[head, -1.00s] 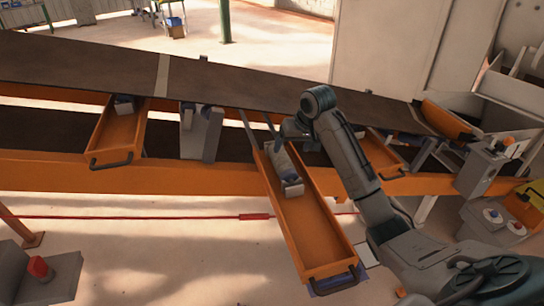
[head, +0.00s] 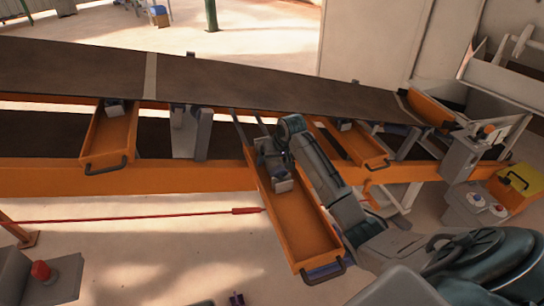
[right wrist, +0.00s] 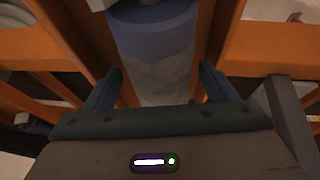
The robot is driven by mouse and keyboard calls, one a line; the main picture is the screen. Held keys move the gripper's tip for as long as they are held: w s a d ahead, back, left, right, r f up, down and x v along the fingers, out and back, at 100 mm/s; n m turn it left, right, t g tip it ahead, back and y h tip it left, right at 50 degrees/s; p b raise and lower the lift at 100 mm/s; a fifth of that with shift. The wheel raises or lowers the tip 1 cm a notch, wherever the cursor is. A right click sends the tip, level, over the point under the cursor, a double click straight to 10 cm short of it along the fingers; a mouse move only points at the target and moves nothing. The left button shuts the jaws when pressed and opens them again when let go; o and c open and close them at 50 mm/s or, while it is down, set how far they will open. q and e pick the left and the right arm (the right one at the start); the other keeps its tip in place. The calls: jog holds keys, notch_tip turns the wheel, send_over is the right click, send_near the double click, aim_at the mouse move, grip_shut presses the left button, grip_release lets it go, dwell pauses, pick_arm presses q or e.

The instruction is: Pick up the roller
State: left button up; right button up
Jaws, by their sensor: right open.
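The roller (right wrist: 155,50) is a grey cylinder with a blue band at one end. In the right wrist view it lies below my right gripper (right wrist: 160,76), whose fingers are open, one on each side of it. I cannot tell whether they touch it. In the head view the roller (head: 279,172) sits in the upper part of a long, pulled-out orange tray (head: 310,236), mostly hidden by my right gripper (head: 268,160). My left gripper is not in view.
A dark conveyor belt (head: 220,84) runs above an orange frame rail (head: 40,174). Other orange trays stand at the left (head: 108,140) and right (head: 362,149). A control box (head: 480,203) with buttons stands at the right. The lower part of the long tray is empty.

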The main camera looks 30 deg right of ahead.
jog(key=shift+w+f, duration=0.1)
jog(key=shift+f, duration=0.05)
jog(key=shift+c, duration=0.5)
jog(key=c, duration=1.4)
